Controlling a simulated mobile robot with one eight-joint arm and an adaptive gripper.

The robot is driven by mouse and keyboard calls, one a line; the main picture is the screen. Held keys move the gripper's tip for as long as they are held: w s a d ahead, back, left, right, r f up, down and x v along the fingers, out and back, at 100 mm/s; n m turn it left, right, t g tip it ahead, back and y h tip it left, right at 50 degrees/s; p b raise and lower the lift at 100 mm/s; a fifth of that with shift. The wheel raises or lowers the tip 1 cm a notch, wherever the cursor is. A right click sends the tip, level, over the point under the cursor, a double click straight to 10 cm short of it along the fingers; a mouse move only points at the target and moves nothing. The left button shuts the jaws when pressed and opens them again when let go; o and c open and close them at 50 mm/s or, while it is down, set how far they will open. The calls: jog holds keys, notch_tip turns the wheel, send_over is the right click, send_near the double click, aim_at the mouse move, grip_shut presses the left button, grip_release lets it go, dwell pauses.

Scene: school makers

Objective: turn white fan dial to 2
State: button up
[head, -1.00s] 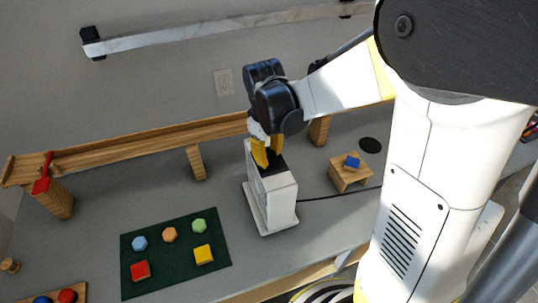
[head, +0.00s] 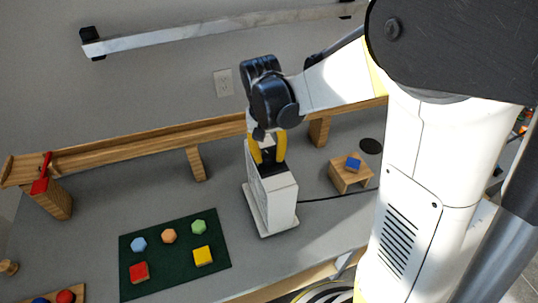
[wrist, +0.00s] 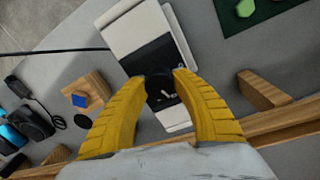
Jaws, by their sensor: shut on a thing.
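The white fan (head: 278,198) stands on the grey table as an upright box with a dark top panel. Its black round dial (wrist: 160,88) shows in the wrist view with a small white mark on it. My gripper (head: 267,160) is above the top of the fan, its yellow fingers pointing down. In the wrist view my gripper (wrist: 161,80) has one fingertip on each side of the dial and is shut on it. The dial's numbers are too small or hidden to read.
A small wooden stand (head: 349,177) with a blue block (head: 353,163) is to the right of the fan. A green mat (head: 171,262) with several coloured blocks lies to the left. A wooden rail (head: 130,152) runs behind, and a black cable (head: 330,196) leaves the fan.

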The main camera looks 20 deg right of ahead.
aim_at(266, 154)
jog(key=shift+m, duration=0.7)
jog(key=o, duration=1.2)
jog(key=r, duration=1.2)
jog(key=shift+w+a, duration=0.2)
jog(key=shift+a, duration=0.2)
